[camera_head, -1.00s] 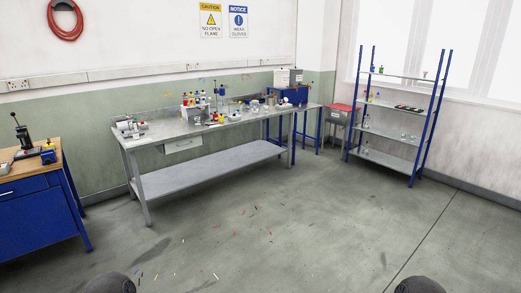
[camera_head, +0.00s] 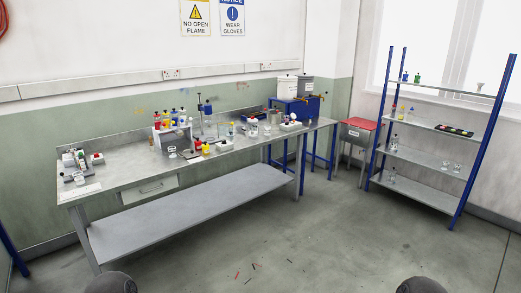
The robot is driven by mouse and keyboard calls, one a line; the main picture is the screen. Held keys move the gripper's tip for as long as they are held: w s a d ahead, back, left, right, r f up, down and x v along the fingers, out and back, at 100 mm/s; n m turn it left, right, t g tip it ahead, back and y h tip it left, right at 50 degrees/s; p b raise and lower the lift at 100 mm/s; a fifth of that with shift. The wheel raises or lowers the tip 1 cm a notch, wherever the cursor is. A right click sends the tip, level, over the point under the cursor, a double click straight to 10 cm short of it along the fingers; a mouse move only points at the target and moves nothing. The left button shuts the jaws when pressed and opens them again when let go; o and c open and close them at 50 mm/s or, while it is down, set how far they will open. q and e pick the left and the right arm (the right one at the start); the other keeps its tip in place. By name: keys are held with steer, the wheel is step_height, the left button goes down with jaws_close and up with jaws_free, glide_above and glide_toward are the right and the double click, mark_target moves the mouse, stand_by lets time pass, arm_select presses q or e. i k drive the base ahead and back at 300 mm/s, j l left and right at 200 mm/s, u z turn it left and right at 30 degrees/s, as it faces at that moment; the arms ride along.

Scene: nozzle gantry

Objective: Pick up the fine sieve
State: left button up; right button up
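I cannot make out a fine sieve with certainty at this distance. A long grey metal workbench (camera_head: 132,192) stands ahead along the green and white wall, crowded with small items. Small glassware (camera_head: 256,129) stands farther right on the bench. Only two dark rounded parts of my own arms show at the bottom edge. Neither gripper is in view.
A blue-post shelf (camera_head: 425,163) stands at the right. The floor (camera_head: 330,235) ahead is open, with small coloured scraps.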

mark_target(240, 128)
steer(key=i, duration=0.65)
steer(key=i+u, duration=0.15)
steer(key=i, duration=0.45)
steer(key=i+l, duration=0.15)
steer(key=i, duration=0.45)
steer(key=i+l+u, duration=0.15)
steer(key=i, duration=0.5)
steer(key=i+l, duration=0.15)
steer(key=i, duration=0.45)
